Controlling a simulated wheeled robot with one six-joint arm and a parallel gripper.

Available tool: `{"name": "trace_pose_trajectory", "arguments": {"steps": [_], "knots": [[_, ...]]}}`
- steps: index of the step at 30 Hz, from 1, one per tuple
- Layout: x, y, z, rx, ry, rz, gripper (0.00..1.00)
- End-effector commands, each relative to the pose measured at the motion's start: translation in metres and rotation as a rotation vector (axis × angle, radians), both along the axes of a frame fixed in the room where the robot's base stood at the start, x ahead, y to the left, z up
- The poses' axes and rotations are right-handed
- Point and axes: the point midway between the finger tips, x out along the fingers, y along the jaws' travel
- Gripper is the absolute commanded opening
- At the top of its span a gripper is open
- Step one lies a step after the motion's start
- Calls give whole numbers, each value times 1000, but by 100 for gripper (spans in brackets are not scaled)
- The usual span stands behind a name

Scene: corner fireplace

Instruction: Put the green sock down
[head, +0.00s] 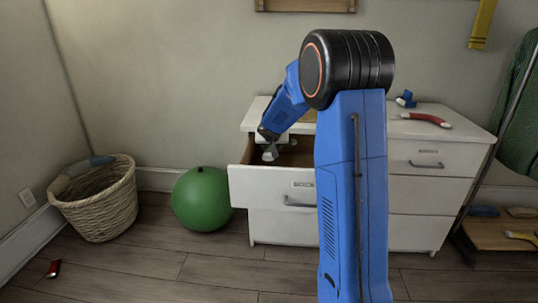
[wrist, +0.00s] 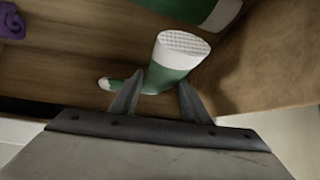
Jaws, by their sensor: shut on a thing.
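A green sock (wrist: 172,79) with a white ribbed cuff and a white toe is between the two fingers of my gripper (wrist: 158,90) in the wrist view. The gripper is shut on it. The head view shows the sock small and partly hidden (head: 270,153), at the open top left drawer (head: 262,184) of a white dresser (head: 440,195). The sock is over the brown drawer floor (wrist: 60,60); I cannot tell whether it touches it. A second green and white sock (wrist: 205,10) lies at the top of the wrist view.
A purple cloth (wrist: 11,22) lies at the drawer's far left. A red sock (head: 428,119) and a blue one (head: 406,99) lie on the dresser top. A wicker basket (head: 103,205) and green ball (head: 201,199) stand left. A red item (head: 54,268) lies on the floor.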

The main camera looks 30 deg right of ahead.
Motion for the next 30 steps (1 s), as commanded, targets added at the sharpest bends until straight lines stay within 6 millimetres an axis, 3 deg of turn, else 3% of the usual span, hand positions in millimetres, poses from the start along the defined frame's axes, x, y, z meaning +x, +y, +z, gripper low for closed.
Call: {"name": "trace_pose_trajectory", "arguments": {"steps": [5,15,30], "knots": [[8,13,0,-1,-1,3,18],[7,10,-32,-1,1,1,18],[7,10,-38,-1,0,1,18]]}}
